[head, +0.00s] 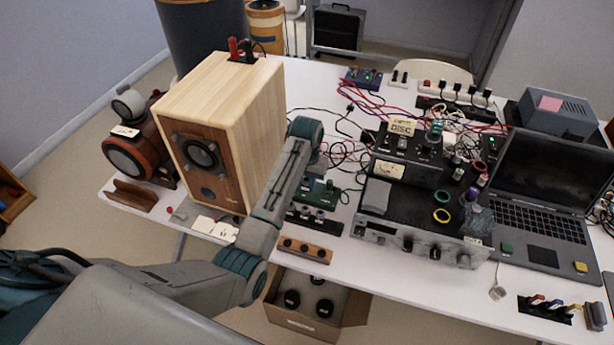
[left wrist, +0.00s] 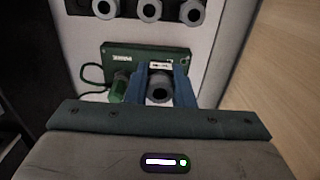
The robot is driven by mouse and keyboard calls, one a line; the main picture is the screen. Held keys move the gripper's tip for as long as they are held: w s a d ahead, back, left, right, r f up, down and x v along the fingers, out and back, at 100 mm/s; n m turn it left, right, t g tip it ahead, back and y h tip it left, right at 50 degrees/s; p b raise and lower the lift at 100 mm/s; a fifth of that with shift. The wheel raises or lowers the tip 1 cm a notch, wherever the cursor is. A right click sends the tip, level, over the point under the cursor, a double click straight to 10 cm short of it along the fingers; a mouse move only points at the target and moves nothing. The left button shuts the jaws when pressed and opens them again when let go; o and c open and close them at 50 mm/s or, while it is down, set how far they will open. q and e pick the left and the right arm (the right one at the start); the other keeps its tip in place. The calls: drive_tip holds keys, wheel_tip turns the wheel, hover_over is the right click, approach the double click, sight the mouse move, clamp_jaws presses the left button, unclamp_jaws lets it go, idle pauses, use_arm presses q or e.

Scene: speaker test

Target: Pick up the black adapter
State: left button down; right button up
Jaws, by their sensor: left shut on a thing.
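My left gripper (head: 318,182) is over the white table beside the wooden speaker, in front of a small green box. In the left wrist view its blue fingers (left wrist: 160,88) are shut on a dark round piece with a grey ring, which looks like the black adapter (left wrist: 159,91). The green box (left wrist: 118,58) with a printed label is right behind the fingers. Whether the adapter touches the box or the table cannot be told. In the head view the adapter is too small and hidden to make out. My right gripper is not in view.
A black strip (head: 312,221) with several round connectors and a wooden strip (head: 305,250) lie near the table's front edge. The wooden speaker (head: 222,130) stands close to the left. Stacked equipment, many cables and an open laptop (head: 548,205) fill the right side.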

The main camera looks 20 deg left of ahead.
use_arm(q)
drive_tip(key=s+d+r, duration=0.1)
drive_tip(key=s+d, duration=0.2)
drive_tip(key=s, duration=0.7)
drive_tip(key=shift+d+b, duration=0.3)
drive_tip(key=shift+d, duration=0.05)
wheel_tip(320, 180, up, 4)
drive_tip(key=p, duration=0.6)
drive_tip(key=shift+f, duration=0.1)
